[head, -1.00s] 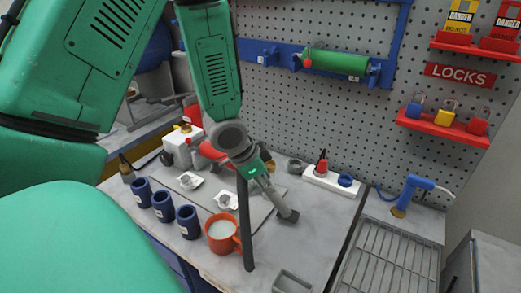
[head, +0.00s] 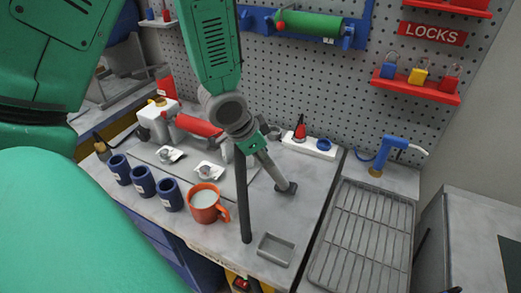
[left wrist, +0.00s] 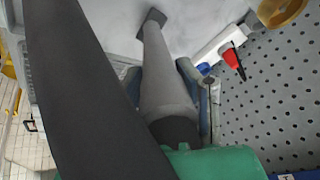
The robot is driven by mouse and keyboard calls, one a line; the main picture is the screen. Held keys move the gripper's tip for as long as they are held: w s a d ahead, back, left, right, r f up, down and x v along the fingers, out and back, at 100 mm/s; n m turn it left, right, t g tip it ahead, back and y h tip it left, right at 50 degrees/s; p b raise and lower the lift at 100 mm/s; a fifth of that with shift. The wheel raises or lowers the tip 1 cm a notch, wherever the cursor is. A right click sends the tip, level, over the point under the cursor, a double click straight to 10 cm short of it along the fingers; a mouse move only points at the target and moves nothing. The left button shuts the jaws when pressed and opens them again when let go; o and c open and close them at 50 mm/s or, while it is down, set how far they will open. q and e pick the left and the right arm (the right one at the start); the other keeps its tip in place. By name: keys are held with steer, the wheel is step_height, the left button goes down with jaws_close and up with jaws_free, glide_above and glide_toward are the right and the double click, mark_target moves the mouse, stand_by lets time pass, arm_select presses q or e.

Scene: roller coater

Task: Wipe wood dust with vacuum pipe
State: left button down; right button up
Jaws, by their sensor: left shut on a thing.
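My left gripper (head: 256,143) is shut on the grey vacuum pipe (head: 272,170), above the workbench. The pipe slants down to the right and ends in a dark flat nozzle (head: 286,188) at or just above the bench top; I cannot tell if it touches. A dark hose (head: 243,205) hangs down in front of the bench. In the left wrist view the pipe (left wrist: 166,85) runs away from the gripper to the nozzle (left wrist: 152,19), and the dark hose (left wrist: 85,95) crosses at left. I cannot make out wood dust. My right gripper is not in view.
An orange mug (head: 205,204), several blue cups (head: 143,182) and a small grey tray (head: 276,249) stand near the front of the bench (head: 222,231). A white power strip (head: 311,147) lies at the back. A sink with a wire rack (head: 362,240) is at right.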

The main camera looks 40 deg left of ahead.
arm_select(q)
steer(key=w+d, duration=0.1)
steer(key=d, duration=0.6)
steer(key=shift+w, duration=0.4)
steer(key=shift+f, duration=0.1)
step_height(320, 180, up, 6)
steer(key=shift+p, duration=0.4)
stand_by(0.5)
step_height(320, 180, up, 3)
steer(key=shift+r, duration=0.1)
steer(key=shift+w, duration=0.1)
stand_by(0.4)
